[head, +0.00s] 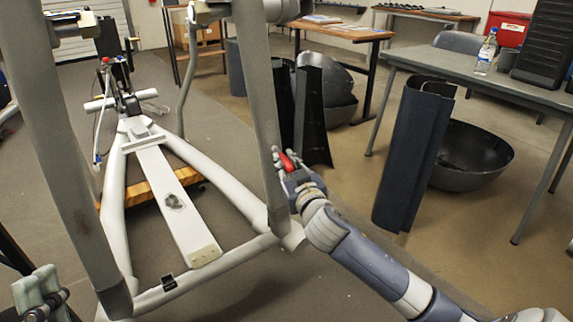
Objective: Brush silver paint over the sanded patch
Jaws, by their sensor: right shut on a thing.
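The sanded patch (173,202) shows as a small dark grey smudge on the long pale beam (160,178) of the white frame, left of centre. My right gripper (287,168) is shut on a small red-handled thing (286,161), likely the brush. It is right of the patch and well apart from it, beside a grey upright of the frame. The bristles cannot be made out. My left gripper (40,290) is at the bottom left corner with its pale fingers close together; whether they are open or shut is unclear. No paint container can be made out.
Tall grey uprights (258,110) of the frame stand between my arms and the beam. A grey table (490,85) with a bottle (486,52) stands at the right. Dark curved panels (412,150) and a bowl-shaped shell (470,158) stand on the floor.

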